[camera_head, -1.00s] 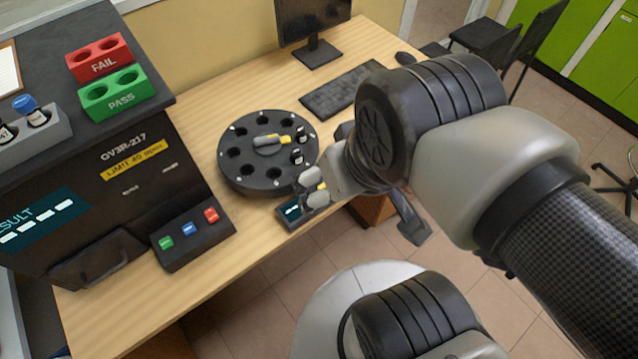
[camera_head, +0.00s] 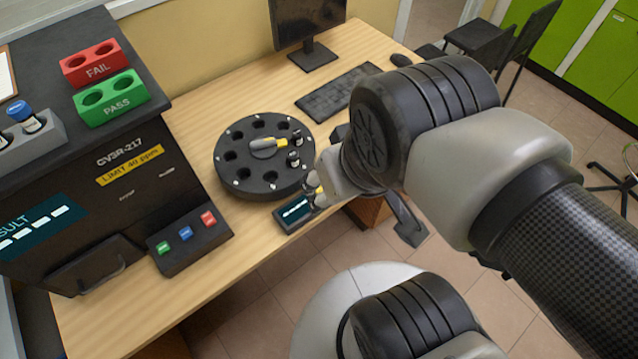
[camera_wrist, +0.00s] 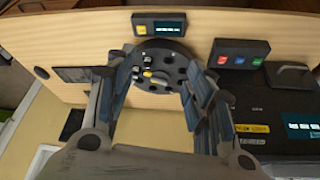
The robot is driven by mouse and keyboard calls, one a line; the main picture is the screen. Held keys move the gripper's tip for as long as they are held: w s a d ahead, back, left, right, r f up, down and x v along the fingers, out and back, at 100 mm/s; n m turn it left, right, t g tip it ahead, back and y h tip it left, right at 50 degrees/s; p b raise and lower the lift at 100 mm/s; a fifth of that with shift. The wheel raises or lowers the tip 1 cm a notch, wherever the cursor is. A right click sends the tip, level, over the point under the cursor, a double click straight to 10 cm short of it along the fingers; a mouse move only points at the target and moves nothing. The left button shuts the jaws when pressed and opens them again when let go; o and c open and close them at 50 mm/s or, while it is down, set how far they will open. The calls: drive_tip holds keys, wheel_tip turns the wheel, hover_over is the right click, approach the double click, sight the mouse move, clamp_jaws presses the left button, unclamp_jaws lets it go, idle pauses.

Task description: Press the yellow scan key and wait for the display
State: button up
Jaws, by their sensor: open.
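The scanner is a small dark box (camera_head: 283,222) at the table's front edge, with a lit teal display (camera_head: 296,209) showing pale marks too small to read. In the wrist view the scanner's display (camera_wrist: 168,26) shows at the top, with the yellow scan key (camera_wrist: 141,29) to its left. My gripper (camera_head: 318,194) is at the key's end of the scanner in the head view and partly hides it. The wrist view shows my gripper (camera_wrist: 158,68) with its fingers wide apart and nothing between them. Whether a finger touches the key, I cannot tell.
A round black carousel (camera_head: 235,180) with holes and several vials stands just behind the scanner. To the left is a dark analyser (camera_head: 120,215) with green, blue and red buttons. A keyboard (camera_head: 338,92) and monitor stand at the back. Bare table lies between analyser and carousel.

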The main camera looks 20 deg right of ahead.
clamp_jaws()
idle(0.4)
idle(1.2)
